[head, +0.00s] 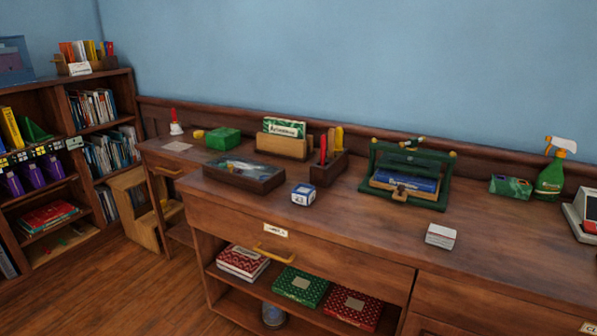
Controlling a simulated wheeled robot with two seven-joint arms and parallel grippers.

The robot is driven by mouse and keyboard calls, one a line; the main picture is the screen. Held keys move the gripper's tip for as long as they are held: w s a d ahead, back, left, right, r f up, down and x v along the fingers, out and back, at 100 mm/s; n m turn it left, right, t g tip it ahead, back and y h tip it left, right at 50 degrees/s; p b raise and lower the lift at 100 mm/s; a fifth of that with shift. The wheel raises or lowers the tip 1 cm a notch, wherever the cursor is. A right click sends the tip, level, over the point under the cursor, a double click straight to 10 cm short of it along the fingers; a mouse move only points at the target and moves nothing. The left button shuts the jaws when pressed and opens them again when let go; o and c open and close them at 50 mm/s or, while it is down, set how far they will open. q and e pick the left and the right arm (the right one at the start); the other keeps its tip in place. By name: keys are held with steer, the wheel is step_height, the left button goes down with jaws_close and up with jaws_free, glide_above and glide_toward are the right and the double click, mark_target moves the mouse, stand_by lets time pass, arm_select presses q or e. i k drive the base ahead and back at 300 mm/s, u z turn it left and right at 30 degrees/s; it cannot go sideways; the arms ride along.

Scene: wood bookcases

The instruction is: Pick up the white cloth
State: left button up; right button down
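A small white folded-looking stack (440,236) lies on the wooden desk top (370,225), right of the middle and near the front edge. It may be the white cloth, but it is too small to tell cloth from paper. No other thing here looks clearly like a white cloth. Nothing covers the stack, and the desk around it is bare. Neither of my grippers is in view.
Behind the stack stands a green frame with a blue book (405,182). A green spray bottle (551,176) and a green box (510,186) are at the back right. A blue-white cube (303,194) and dark tray (243,174) lie left. A bookcase (60,180) stands far left.

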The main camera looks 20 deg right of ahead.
mark_target(438, 236)
steer(key=z, duration=1.45)
